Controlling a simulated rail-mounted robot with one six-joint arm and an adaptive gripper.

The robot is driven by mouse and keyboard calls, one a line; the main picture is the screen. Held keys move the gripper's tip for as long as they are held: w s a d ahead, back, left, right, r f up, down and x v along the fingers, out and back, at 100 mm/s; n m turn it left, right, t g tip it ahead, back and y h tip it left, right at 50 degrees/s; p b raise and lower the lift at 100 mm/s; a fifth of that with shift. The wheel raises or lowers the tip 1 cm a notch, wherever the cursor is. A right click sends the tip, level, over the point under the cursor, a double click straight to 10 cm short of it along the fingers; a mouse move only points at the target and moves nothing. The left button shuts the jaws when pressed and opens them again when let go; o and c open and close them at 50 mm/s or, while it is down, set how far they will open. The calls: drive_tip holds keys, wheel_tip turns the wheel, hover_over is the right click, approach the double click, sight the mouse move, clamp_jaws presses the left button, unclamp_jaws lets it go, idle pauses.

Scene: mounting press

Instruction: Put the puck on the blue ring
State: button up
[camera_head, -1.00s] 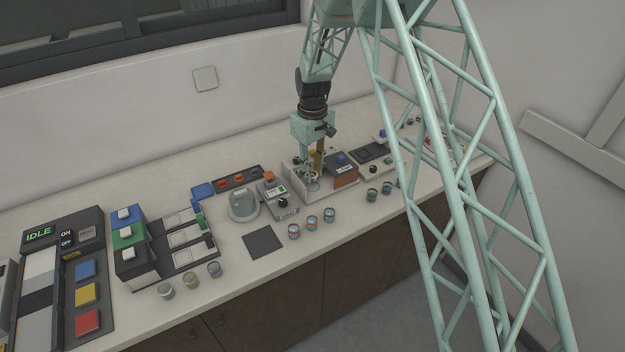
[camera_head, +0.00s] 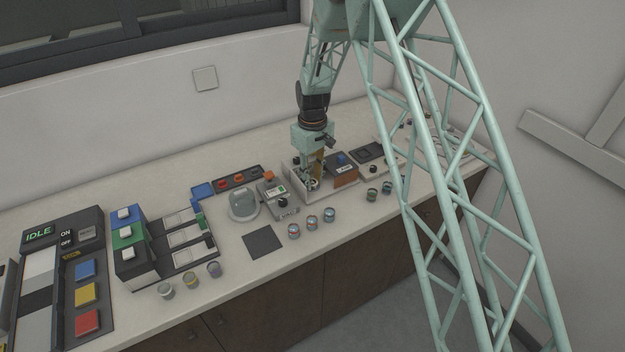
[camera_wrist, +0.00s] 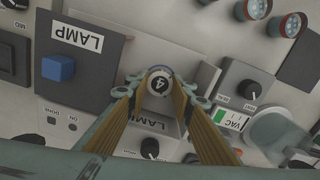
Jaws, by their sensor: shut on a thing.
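My gripper (camera_head: 312,181) is low over the white mounting press station near the middle of the bench. In the wrist view its two fingertips (camera_wrist: 160,88) are shut on a small round puck (camera_wrist: 159,82) with a pale top marked "4" on a dark disc. A thin blue arc, seemingly the blue ring (camera_wrist: 158,68), shows just beyond the puck's edge. The puck looks centred over it or nearly so. I cannot tell whether the puck touches the surface below. The fingers and puck hide most of the ring.
A dark LAMP box with a blue button (camera_wrist: 58,68) stands close to one side of the gripper. A black knob (camera_wrist: 248,90) and a VAC unit (camera_wrist: 228,122) are on the other side. Several small cups (camera_head: 312,222) stand along the bench front.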

sight(313, 182)
drive_tip(key=o, duration=0.6)
drive_tip(key=shift+f, duration=0.1)
wheel_tip(313, 182, up, 12)
drive_tip(key=shift+r, duration=0.2)
idle(0.5)
idle(0.8)
